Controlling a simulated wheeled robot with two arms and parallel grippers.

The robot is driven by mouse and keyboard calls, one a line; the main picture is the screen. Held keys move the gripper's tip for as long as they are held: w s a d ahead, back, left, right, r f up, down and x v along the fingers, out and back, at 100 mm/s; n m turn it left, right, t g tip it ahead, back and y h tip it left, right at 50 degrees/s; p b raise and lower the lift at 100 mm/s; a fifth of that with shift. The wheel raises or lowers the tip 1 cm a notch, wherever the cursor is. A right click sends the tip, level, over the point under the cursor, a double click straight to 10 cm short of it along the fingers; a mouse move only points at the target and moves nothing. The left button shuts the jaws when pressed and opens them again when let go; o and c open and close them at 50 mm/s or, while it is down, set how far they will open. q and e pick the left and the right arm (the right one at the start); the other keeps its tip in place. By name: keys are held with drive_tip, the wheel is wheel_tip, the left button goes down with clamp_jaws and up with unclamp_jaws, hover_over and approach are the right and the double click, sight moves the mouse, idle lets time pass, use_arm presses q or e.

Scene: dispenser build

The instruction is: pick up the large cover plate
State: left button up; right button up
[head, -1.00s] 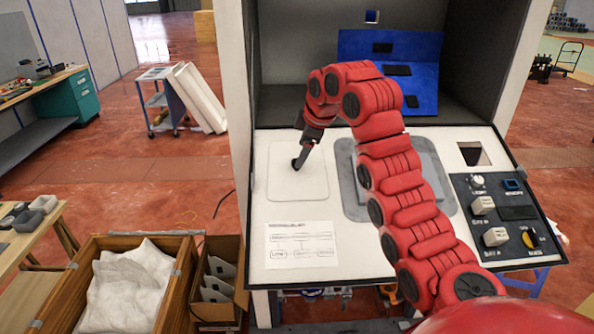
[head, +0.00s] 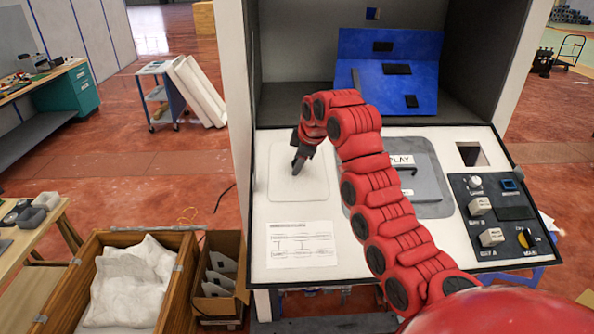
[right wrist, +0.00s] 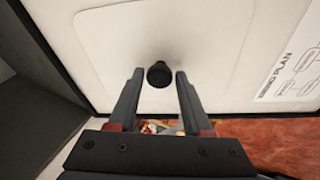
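The white plate with rounded corners (head: 284,187), which I take for the large cover plate, lies flat on the left part of the white panel. A black knob (right wrist: 159,74) stands up from its middle; it also shows in the right wrist view on the plate's surface (right wrist: 205,45). My right gripper (head: 296,170) is over the plate's middle, pointing down at the knob. In the right wrist view its two fingers (right wrist: 159,73) are open, with the knob between the fingertips and a gap on both sides. My left gripper is not in view.
A grey plate (head: 432,203) with a label ending in "PLAY" lies right of my right arm, partly hidden. A switch box (head: 515,233) sits at the right and a printed sheet (head: 300,243) in front. A blue board (head: 425,95) stands behind. Boxes are at the lower left.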

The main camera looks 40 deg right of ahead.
clamp_jaws()
drive_tip(key=shift+r, duration=0.1)
drive_tip(key=shift+w+r+b, duration=0.1)
drive_tip(key=shift+r+b, duration=0.2)
drive_tip(key=shift+b, duration=0.05)
drive_tip(key=shift+r+b, duration=0.7)
drive_tip(key=shift+r, duration=0.7)
drive_tip(key=s+d+b, duration=0.2)
drive_tip(key=s+d, duration=0.1)
drive_tip(key=s, duration=0.4)
drive_tip(key=s+d+r+b, duration=0.1)
drive_tip(key=s+d+b, duration=0.2)
drive_tip(key=s, duration=0.4)
drive_tip(key=shift+s+d+r+b, duration=0.25)
drive_tip(key=shift+s+d+b, duration=0.1)
drive_tip(key=shift+d, duration=0.05)
